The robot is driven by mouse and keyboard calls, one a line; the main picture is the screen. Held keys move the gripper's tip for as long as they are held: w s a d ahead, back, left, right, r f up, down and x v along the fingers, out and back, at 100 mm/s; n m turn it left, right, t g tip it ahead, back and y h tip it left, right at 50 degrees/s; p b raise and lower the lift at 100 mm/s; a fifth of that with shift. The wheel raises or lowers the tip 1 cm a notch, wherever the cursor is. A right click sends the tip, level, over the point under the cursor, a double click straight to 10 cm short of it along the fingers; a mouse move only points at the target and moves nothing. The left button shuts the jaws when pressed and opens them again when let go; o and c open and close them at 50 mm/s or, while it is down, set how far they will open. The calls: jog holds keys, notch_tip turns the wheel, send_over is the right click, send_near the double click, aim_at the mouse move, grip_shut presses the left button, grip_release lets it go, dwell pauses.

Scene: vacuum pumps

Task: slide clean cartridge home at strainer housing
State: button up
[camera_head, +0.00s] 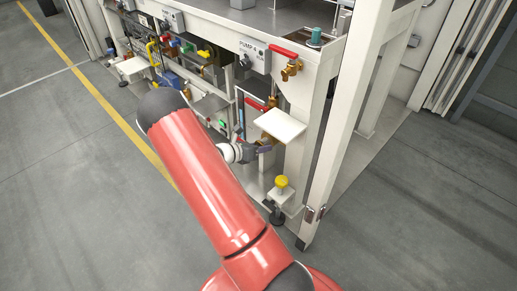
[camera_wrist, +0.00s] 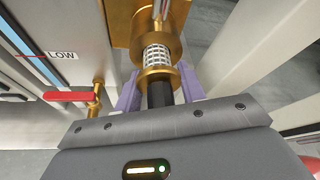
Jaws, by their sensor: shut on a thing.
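In the wrist view, the cartridge (camera_wrist: 157,55) is a white mesh cylinder with a brass ring and a black stem at its near end. Its far end is at the round brass mouth of the strainer housing (camera_wrist: 120,24), and some mesh still shows outside. My gripper (camera_wrist: 159,90) has its purple fingers on either side of the black stem and is shut on the cartridge. In the head view, my gripper (camera_head: 262,150) is small, below a white plate, and the cartridge cannot be made out there.
In the head view, the white plate (camera_head: 280,125) overhangs my gripper, and a yellow knob (camera_head: 281,182) stands below. A white frame post (camera_head: 340,120) rises at right.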

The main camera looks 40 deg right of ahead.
jog(key=shift+d, duration=0.4)
jog(key=shift+a, duration=0.1)
jog(key=shift+s+a+p, duration=0.1)
jog(key=shift+a+p, duration=0.25)
jog(key=shift+a, duration=1.1)
jog(key=shift+a, duration=0.1)
jog(key=shift+a, duration=0.2)
jog(key=shift+p, duration=0.35)
dwell(0.6)
jog(key=shift+d, duration=1.75)
jog(key=o, duration=1.1)
